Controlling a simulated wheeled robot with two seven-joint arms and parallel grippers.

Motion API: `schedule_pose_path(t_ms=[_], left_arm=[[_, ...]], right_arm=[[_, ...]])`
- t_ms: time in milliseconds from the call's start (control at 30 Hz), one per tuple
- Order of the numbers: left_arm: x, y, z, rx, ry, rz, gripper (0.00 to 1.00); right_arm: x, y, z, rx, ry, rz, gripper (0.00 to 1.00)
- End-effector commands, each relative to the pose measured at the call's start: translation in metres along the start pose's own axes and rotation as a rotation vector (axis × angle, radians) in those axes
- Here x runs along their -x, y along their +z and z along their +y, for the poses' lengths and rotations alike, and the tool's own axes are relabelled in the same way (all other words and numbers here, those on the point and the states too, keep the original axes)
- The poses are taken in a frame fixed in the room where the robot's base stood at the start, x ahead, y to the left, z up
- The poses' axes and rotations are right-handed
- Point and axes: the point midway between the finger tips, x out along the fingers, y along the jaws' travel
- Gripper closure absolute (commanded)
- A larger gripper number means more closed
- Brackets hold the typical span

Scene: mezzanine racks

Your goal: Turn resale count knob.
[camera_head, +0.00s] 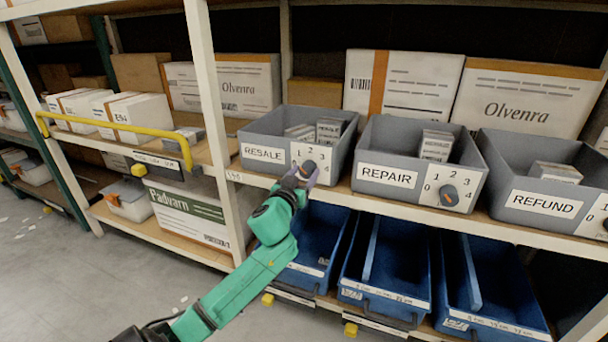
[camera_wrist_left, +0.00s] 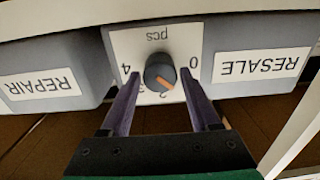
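The RESALE bin (camera_head: 232,125) is a grey bin on the shelf with a white dial plate marked 0 to 4. Its dark round count knob (camera_wrist_left: 160,72) has an orange pointer. In the upside-down left wrist view the pointer aims lower right, between the 0 and the 2; no 1 shows there. My left gripper (camera_head: 300,174) is in front of this dial and partly covers the knob in the head view. In the wrist view its two purple fingers (camera_wrist_left: 158,82) are apart, one on each side of the knob, with gaps visible. My right gripper is not in view.
The REPAIR bin (camera_head: 372,150) and REFUND bin (camera_head: 500,180) stand to the right with similar dials. Blue bins (camera_head: 385,298) fill the shelf below. A white rack post (camera_head: 212,100) and yellow rail (camera_head: 115,128) are left. Open floor lies at lower left.

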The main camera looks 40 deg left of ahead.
Motion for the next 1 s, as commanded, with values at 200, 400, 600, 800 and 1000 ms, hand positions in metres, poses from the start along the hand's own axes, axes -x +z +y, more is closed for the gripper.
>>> schedule_pose_path(t_ms=[200,400,600,800,1000], left_arm=[[0.0,0.0,0.0,0.0,0.0,0.0,1.0],[0.0,0.0,0.0,-0.017,0.0,0.0,1.0],[0.0,-0.001,0.0,-0.091,-0.001,0.0,1.0],[0.0,-0.001,0.001,-0.231,0.0,0.003,1.0],[0.0,-0.001,0.001,-0.403,0.0,0.005,1.0]], right_arm=[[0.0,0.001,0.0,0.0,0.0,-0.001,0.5],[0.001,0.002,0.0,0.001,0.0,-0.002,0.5],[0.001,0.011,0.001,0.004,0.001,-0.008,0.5],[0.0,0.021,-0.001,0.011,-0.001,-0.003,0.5],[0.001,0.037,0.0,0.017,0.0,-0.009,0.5]])
